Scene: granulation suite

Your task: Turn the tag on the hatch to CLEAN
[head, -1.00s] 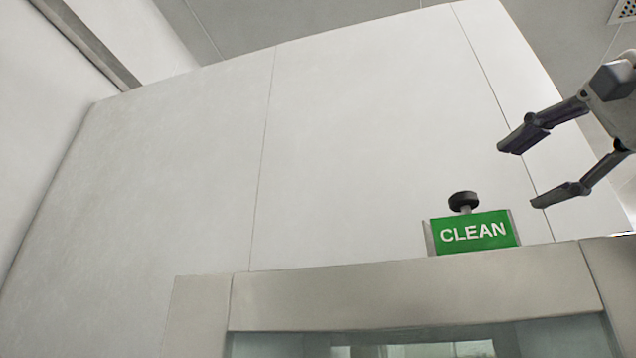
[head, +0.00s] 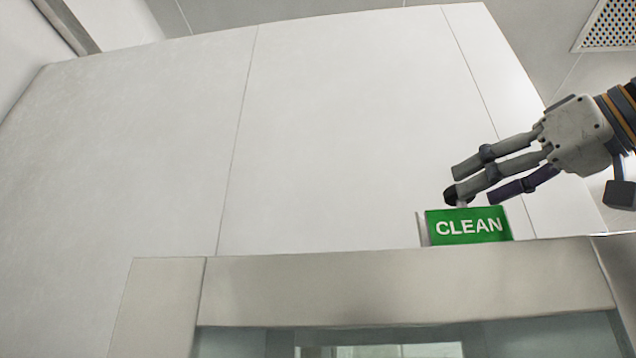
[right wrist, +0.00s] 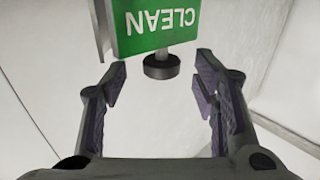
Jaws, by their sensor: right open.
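The green tag (head: 468,226) reads CLEAN and stands upright on top of the hatch frame (head: 400,283). A dark round knob (head: 451,195) sits above it, partly hidden in the head view by my right gripper (head: 472,186). In the right wrist view the tag (right wrist: 157,25) shows upside down, with the knob (right wrist: 161,67) just beyond and between the fingertips of my right gripper (right wrist: 203,95). That gripper is open and empty. It appears apart from the knob in the wrist view. My left gripper is in neither view.
A plain pale wall panel (head: 340,120) stands behind the tag. A glass window (head: 400,345) lies under the hatch frame. A ceiling vent (head: 607,27) shows at the top right. The space left of the tag is free.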

